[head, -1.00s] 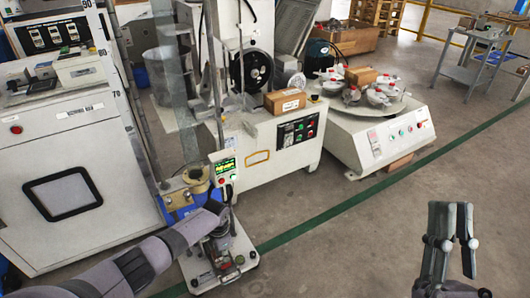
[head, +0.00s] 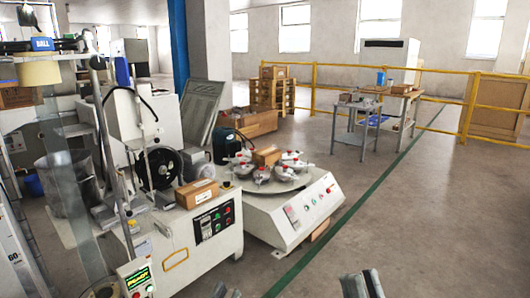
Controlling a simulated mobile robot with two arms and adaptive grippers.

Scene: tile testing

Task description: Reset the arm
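My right gripper (head: 363,284) shows at the bottom edge of the head view, right of centre. Only the upper ends of its two grey fingers are in the picture, with a gap between them and nothing seen held. My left gripper (head: 227,292) barely shows at the bottom edge, left of centre, as small dark tips in front of the white machine. Its opening cannot be made out. The rest of both arms is below the picture.
A white machine (head: 176,238) with a cardboard box (head: 197,193) stands at left. Behind it is a round-topped machine (head: 292,222) with several clamped pots. A glass tube stands at far left. Open floor (head: 440,230) lies at right, with a yellow railing (head: 430,99) beyond.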

